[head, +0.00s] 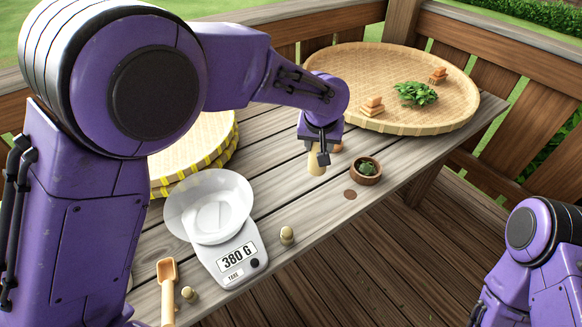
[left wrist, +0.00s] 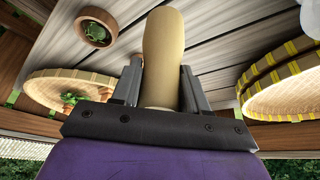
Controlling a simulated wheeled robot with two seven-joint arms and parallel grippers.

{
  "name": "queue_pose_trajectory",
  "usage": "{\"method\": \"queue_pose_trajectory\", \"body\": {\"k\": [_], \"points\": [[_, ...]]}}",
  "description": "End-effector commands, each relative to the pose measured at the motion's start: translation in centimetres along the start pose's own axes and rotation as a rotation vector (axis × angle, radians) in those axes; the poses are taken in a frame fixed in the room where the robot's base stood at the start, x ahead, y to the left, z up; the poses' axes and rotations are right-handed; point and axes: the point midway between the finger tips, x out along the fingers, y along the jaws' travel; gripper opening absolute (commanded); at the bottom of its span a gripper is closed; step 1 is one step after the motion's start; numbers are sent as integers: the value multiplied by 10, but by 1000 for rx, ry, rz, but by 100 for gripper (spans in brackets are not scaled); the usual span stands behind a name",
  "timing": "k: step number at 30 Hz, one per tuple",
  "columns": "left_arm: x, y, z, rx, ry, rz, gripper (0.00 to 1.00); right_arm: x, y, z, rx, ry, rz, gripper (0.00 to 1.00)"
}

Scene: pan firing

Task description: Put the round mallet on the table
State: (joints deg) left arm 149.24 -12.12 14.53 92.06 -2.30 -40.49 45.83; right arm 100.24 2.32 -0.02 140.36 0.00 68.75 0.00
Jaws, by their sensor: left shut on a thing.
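The round mallet (left wrist: 163,45) is a pale wooden piece with a rounded end. My left gripper (head: 318,143) is shut on it; in the left wrist view the two fingers (left wrist: 160,88) press on it from both sides. In the head view the mallet (head: 316,165) hangs below the left gripper, over the far part of the grey plank table (head: 310,215). I cannot tell whether its lower end touches the planks. Part of the mallet is hidden by the gripper. My right arm shows at the lower right, but its gripper is out of view.
A wooden bowl with leaves (head: 366,172) stands right of the mallet. A scale (head: 238,258) reads 380 G. A large woven tray (head: 350,75) is behind; stacked trays (head: 200,150) are left.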

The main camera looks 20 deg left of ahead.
Motion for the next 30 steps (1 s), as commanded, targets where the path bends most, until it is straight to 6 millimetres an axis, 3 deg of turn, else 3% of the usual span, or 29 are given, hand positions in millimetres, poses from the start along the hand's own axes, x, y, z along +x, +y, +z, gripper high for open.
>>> {"method": "queue_pose_trajectory", "body": {"k": [8, 12, 20, 24, 30], "points": [[53, -50, -45, -7, -4, 0, 0, -20, 2, -8, -1, 0, -1, 43], [91, -67, -52, -4, -4, -2, 0, -26, 2, -11, 0, 0, -1, 43], [129, -83, -59, -2, -1, -2, 0, -32, 3, -13, 0, 0, -1, 43], [151, -82, -49, 1, -1, -2, 0, -34, 3, -14, 0, 0, 0, 43], [156, -81, -47, 0, 3, -1, 0, -34, 3, -14, 0, 0, -1, 43]]}}
